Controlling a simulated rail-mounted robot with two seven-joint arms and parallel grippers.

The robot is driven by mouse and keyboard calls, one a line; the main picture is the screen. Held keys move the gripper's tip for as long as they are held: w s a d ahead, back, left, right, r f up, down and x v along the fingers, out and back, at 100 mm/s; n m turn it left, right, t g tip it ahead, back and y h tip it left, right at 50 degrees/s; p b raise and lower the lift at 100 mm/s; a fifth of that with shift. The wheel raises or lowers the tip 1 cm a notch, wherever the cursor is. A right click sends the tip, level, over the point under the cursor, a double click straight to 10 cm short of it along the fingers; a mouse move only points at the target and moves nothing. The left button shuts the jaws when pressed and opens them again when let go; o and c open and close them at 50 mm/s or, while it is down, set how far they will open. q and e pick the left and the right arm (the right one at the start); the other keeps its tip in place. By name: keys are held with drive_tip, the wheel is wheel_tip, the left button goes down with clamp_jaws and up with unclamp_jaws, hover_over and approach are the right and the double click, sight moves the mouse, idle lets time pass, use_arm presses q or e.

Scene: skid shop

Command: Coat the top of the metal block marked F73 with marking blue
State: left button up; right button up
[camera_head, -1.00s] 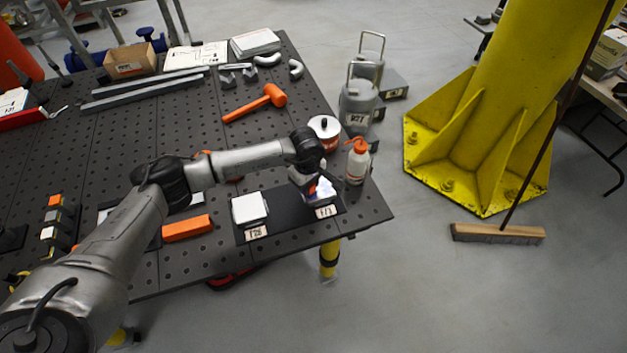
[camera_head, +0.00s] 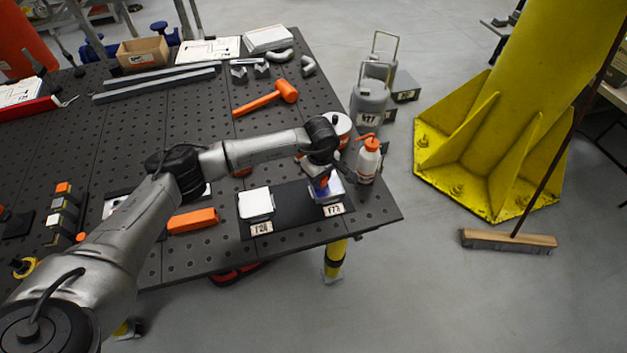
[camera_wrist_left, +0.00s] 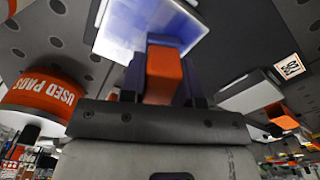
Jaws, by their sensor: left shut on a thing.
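The metal block marked F73 (camera_head: 335,196) sits on a black mat (camera_head: 290,209) near the table's front right corner. Part of its top is blue and part is pale; the top also shows in the left wrist view (camera_wrist_left: 150,22), with violet-blue along the near part and a pale streak. My left gripper (camera_head: 321,181) is over this block, shut on an orange-handled applicator (camera_wrist_left: 163,75). The applicator's lower end is at the block's top; its exact contact is hidden. A second block with a pale top (camera_head: 256,203) sits left on the mat. My right gripper is not seen.
A white squeeze bottle with an orange top (camera_head: 368,161) and a white pot (camera_head: 340,126) stand close behind the block. The pot reads USED PADS in the wrist view (camera_wrist_left: 45,94). An orange bar (camera_head: 193,220) and an orange mallet (camera_head: 268,98) lie on the table.

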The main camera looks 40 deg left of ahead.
sight(334, 177)
use_arm(q)
drive_tip(key=shift+w+d, duration=0.15)
drive_tip(key=shift+w, duration=0.1)
drive_tip(key=shift+w+d+f+b, duration=0.15)
drive_tip(key=shift+w+d+b, duration=0.45)
drive_tip(key=shift+w+b, duration=0.35)
drive_tip(key=shift+w+d+b, duration=0.5)
drive_tip(key=shift+w+b, duration=0.2)
drive_tip(key=shift+w, duration=0.1)
drive_tip(key=shift+w+d+b, duration=0.5)
drive_tip(key=shift+w+b, duration=0.2)
drive_tip(key=shift+w, duration=0.05)
drive_tip(key=shift+w+a+b, duration=0.25)
drive_tip(key=shift+a+b, duration=0.15)
drive_tip(key=shift+a, duration=0.15)
drive_tip(key=shift+s+a+r+p, duration=0.2)
drive_tip(key=shift+s+a+p, duration=0.15)
drive_tip(key=shift+s+p, duration=0.25)
drive_tip(key=shift+s+a+p, duration=0.3)
drive_tip(key=shift+s, duration=0.15)
drive_tip(key=shift+s+a, duration=0.15)
drive_tip(key=shift+s, duration=0.1)
drive_tip(key=shift+s, duration=0.1)
